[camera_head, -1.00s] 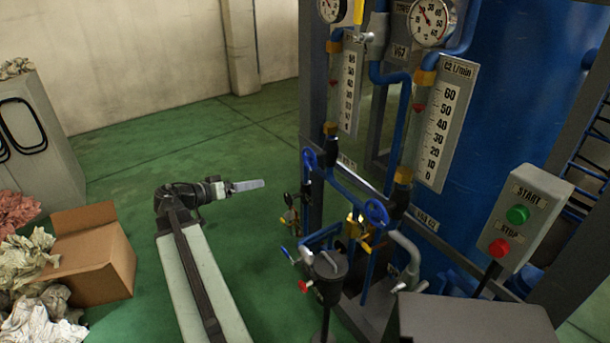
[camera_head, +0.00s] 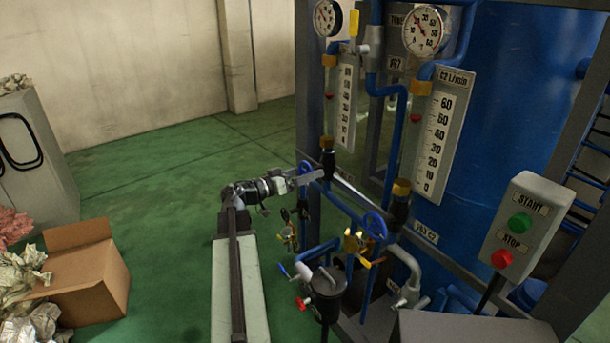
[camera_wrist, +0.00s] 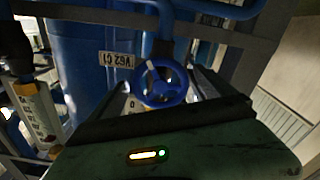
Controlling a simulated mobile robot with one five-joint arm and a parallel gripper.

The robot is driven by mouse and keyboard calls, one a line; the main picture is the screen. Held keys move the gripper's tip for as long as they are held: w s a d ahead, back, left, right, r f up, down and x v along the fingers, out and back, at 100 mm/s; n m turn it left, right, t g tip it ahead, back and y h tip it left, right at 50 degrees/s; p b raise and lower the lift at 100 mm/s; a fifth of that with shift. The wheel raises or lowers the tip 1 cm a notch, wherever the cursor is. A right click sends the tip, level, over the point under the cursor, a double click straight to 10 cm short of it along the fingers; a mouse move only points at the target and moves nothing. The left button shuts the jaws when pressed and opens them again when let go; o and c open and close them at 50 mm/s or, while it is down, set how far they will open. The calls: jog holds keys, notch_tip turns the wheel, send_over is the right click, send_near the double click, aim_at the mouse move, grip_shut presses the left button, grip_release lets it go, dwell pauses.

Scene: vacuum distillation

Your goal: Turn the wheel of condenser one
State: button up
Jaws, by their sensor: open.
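The blue wheel of condenser one (camera_head: 305,169) is on the left pipe line in the head view, partly behind my gripper's fingers. In the wrist view the blue wheel (camera_wrist: 163,82) is near the middle, beside an upside-down label (camera_wrist: 116,60) that seems to read V62 C1. My gripper (camera_head: 312,177) is open and reaches right to this wheel. In the wrist view its fingers lie on either side of the wheel's lower part. I cannot tell whether they touch it.
A second blue wheel (camera_head: 375,224) is to the right, near the C2 label (camera_head: 426,232). Gauges, pipes and the frame crowd the right side. A START/STOP box (camera_head: 525,222) stands at far right. A cardboard box (camera_head: 98,283) and grey cabinet (camera_head: 50,165) are at left; green floor lies between.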

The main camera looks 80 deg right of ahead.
jog(key=c, duration=1.4)
jog(key=shift+n, duration=1.1)
jog(key=o, duration=1.4)
jog(key=v, duration=0.8)
jog(key=shift+s, duration=0.1)
